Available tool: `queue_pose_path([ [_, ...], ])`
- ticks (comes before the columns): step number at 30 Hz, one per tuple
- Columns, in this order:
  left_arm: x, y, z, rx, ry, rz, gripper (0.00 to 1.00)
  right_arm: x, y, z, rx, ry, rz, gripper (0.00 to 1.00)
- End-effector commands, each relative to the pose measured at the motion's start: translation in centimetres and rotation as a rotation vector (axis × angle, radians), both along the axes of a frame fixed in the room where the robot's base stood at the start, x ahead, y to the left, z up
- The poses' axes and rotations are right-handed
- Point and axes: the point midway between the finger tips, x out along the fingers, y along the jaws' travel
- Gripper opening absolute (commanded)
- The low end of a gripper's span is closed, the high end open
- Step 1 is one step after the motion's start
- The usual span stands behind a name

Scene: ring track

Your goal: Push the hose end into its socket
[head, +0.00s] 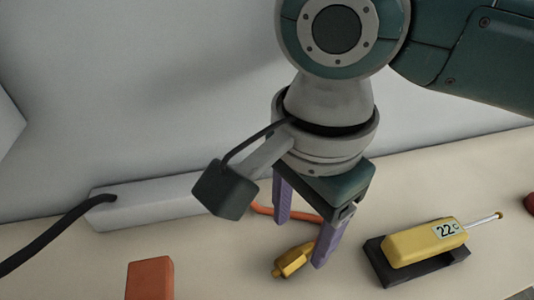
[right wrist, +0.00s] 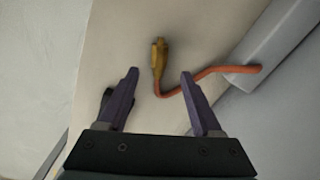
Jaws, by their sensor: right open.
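The hose end (head: 293,260) is a yellow fitting lying on the pale surface, and it also shows in the right wrist view (right wrist: 158,57). An orange hose (head: 262,210) runs from it to a long light grey housing (head: 150,201) along the wall. My right gripper (head: 300,244) has purple fingers, open and pointing down. In the right wrist view the hose end is beyond the gap between the fingertips (right wrist: 159,73), with nothing held. I cannot make out a socket in either view. My left gripper is not in view.
A yellow 22°C thermometer (head: 424,241) rests on a black holder (head: 376,255) right of the gripper. An orange block (head: 150,279) stands at the front left. A black cable (head: 55,233) enters the housing. A red thing (head: 530,203) is at the right edge.

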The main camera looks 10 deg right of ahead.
Motion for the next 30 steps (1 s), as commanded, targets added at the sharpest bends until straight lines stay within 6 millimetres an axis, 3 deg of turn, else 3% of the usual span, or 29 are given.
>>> queue_pose_path([
  [10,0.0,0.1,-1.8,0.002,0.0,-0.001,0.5,-0.3,0.1,-4.9,-0.001,0.0,0.002,0.66],
  [19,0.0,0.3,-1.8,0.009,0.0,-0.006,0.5,-0.2,0.1,-5.4,0.001,-0.002,0.002,0.66],
  [30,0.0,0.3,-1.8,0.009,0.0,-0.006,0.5,-0.3,0.1,-5.4,0.0,-0.001,0.003,0.26],
])
